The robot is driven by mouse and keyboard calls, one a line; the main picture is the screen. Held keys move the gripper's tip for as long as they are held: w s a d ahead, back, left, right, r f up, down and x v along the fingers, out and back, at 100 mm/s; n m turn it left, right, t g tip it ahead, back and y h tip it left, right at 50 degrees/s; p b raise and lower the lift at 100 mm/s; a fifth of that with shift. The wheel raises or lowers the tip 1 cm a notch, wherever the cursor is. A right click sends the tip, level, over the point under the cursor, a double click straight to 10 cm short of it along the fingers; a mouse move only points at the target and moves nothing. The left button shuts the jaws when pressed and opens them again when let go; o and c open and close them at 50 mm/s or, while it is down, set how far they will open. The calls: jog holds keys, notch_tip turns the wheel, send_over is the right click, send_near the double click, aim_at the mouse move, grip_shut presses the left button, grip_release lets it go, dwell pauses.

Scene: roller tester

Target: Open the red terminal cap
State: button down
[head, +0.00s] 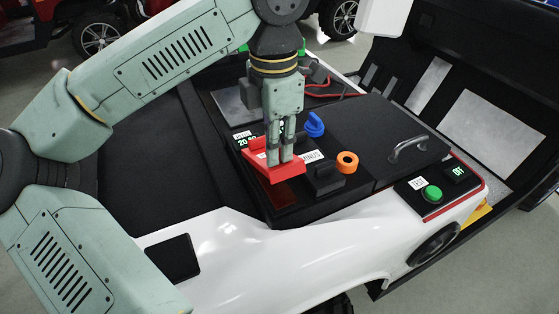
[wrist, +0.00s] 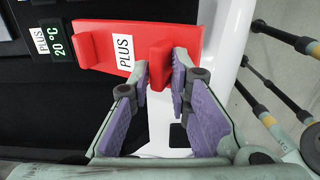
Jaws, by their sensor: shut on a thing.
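The red terminal cap (head: 284,174) sits on the dark panel of the white vehicle in the head view. In the wrist view the red cap (wrist: 106,36) bears a white "PLUS" label, and a small red tab stands out near its right end. My gripper (head: 280,155) comes down on the cap from above. In the wrist view my gripper (wrist: 162,72) has its purple-padded fingers on both sides of the red tab, shut on it. The fingers hide part of the cap in the head view, and what lies under it is hidden. I cannot tell whether it is raised.
A blue knob (head: 314,124), an orange ring (head: 347,162) and a black block (head: 323,181) stand close by on the panel. A metal handle (head: 408,147) and a green button (head: 431,194) are farther right. Red cables (head: 325,91) run behind my gripper.

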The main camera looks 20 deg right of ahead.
jog(key=w+a+r+g+p, duration=0.1)
jog(key=w+r+g+p, duration=0.1)
jog(key=w, duration=0.4)
jog(key=w+a+r+g+h+p, duration=0.1)
jog(key=w+a+r+g+p, duration=0.1)
jog(key=w+g+p, duration=0.3)
jog(key=shift+w+r, duration=0.25)
jog(key=shift+w, duration=1.05)
jog(key=shift+g, duration=0.3)
jog(key=c, duration=1.9)
grip_release()
jog(key=o, duration=0.3)
jog(key=shift+w+f, duration=0.25)
jog(key=shift+w, duration=0.05)
jog(key=shift+r, duration=0.1)
jog(key=shift+c, duration=0.2)
